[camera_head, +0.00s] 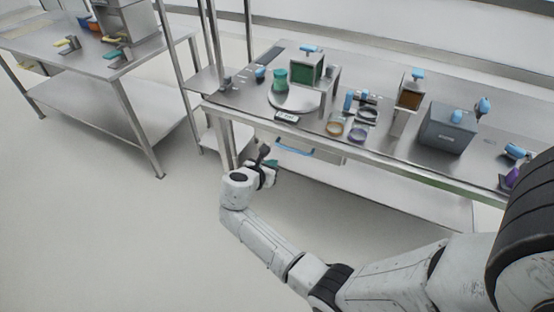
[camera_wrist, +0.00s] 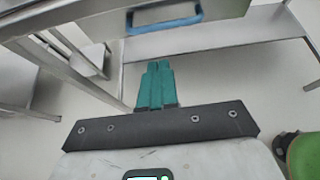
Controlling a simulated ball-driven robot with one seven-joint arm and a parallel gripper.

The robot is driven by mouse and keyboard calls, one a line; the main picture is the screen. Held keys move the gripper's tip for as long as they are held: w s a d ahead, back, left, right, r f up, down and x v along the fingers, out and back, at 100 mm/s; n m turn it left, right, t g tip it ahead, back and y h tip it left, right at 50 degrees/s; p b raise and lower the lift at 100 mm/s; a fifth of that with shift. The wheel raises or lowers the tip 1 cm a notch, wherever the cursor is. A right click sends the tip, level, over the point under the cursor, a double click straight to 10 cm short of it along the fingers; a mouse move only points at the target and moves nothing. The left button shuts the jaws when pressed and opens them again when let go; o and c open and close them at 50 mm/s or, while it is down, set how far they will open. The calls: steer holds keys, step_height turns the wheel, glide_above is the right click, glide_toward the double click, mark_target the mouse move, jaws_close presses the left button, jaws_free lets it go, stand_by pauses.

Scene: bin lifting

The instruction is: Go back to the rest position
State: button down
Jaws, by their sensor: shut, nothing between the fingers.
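My gripper (camera_head: 270,165) is at the end of my arm, low in front of the steel workbench (camera_head: 225,99) and below its top. In the wrist view its teal fingers (camera_wrist: 157,68) are together, shut with nothing between them. Just ahead of and above the fingers is a blue handle (camera_wrist: 164,21) on a grey drawer-like front under the bench. The same blue handle (camera_head: 294,150) shows in the head view, a little right of my gripper. The gripper looks apart from it.
The bench carries a round white plate (camera_head: 297,98), a green container (camera_head: 280,79), a green-fronted box (camera_head: 306,70), several rings and a grey box (camera_head: 447,130). A lower shelf (camera_head: 385,192) runs underneath. A second steel table (camera_head: 92,66) stands at left. The floor (camera_head: 100,235) at lower left is clear.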

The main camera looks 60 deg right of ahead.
steer(key=shift+v, duration=0.85)
steer(key=s+a+f+m+y, duration=0.5)
steer(key=s+a+m, duration=0.5)
steer(key=s, duration=0.1)
steer(key=s+a+r+m+y, duration=0.2)
steer(key=s+a+m+y, duration=0.5)
steer(key=s+a, duration=0.3)
steer(key=a+m, duration=0.1)
steer(key=a, duration=0.3)
steer(key=shift+s+a+r+m+t, duration=0.2)
steer(key=shift+s+r+m+t, duration=0.1)
steer(key=shift+m, duration=0.1)
steer(key=c, duration=1.8)
jaws_free()
